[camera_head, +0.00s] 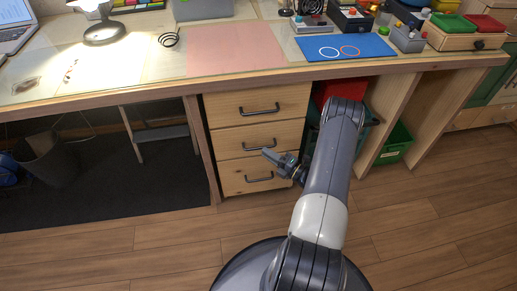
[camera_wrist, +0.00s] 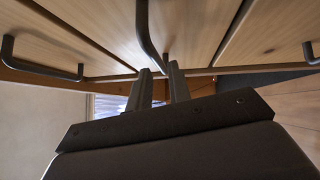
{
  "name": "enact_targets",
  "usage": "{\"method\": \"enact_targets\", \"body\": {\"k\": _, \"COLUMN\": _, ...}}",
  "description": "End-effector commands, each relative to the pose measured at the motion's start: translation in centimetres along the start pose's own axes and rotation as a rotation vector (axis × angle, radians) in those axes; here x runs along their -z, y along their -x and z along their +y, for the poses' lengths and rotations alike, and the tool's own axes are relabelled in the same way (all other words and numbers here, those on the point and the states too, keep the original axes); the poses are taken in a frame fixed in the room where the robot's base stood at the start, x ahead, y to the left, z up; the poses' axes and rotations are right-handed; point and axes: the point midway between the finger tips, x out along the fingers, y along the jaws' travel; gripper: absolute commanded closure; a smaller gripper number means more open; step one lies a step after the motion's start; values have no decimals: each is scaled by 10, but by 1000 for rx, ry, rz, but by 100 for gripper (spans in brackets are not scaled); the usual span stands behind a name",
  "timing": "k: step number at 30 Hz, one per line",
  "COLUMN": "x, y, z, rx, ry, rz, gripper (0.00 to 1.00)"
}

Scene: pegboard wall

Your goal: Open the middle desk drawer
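The wooden desk drawer unit has three stacked drawers, all looking shut. The middle drawer (camera_head: 233,142) has a dark bar handle (camera_head: 252,148), partly covered by my gripper (camera_head: 268,154) in the head view. In the wrist view, the two dark fingers of my gripper (camera_wrist: 160,75) stand apart with a gap between them. A dark curved handle (camera_wrist: 146,30) comes down to the fingertips and its lower end shows near the gap. I cannot tell whether the fingers touch it.
The top drawer handle (camera_head: 259,110) and bottom drawer handle (camera_head: 259,179) are above and below. The desk top (camera_head: 120,60) overhangs the drawers. A red box (camera_head: 340,90) and a green crate (camera_head: 396,145) sit right of the unit. The wooden floor (camera_head: 160,240) in front is clear.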

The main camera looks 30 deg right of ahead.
Motion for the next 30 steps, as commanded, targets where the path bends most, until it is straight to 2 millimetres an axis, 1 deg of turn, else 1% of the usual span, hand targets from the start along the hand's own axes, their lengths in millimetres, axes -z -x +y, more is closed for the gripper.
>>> {"method": "enact_targets", "body": {"k": 1, "x": 1, "y": -10, "z": -1, "rx": 0, "ry": 1, "rz": 5, "gripper": 81}}
{"method": "enact_targets", "body": {"k": 3, "x": 1, "y": -21, "z": -1, "rx": 0, "ry": 1, "rz": 4, "gripper": 81}}
{"method": "enact_targets", "body": {"k": 6, "x": 1, "y": -34, "z": -1, "rx": 0, "ry": 1, "rz": 3, "gripper": 81}}
{"method": "enact_targets", "body": {"k": 10, "x": 0, "y": -44, "z": 0, "rx": 0, "ry": 1, "rz": 2, "gripper": 81}}
{"method": "enact_targets", "body": {"k": 14, "x": 0, "y": -48, "z": 0, "rx": 0, "ry": 0, "rz": 0, "gripper": 81}}
{"method": "enact_targets", "body": {"k": 20, "x": 0, "y": -48, "z": 0, "rx": 0, "ry": 0, "rz": 0, "gripper": 81}}
{"method": "enact_targets", "body": {"k": 23, "x": 0, "y": -48, "z": 0, "rx": 0, "ry": 0, "rz": 0, "gripper": 88}}
{"method": "enact_targets", "body": {"k": 27, "x": 0, "y": -48, "z": 0, "rx": 0, "ry": 0, "rz": 0, "gripper": 99}}
{"method": "enact_targets", "body": {"k": 30, "x": 0, "y": -48, "z": 0, "rx": 0, "ry": 0, "rz": 0, "gripper": 100}}
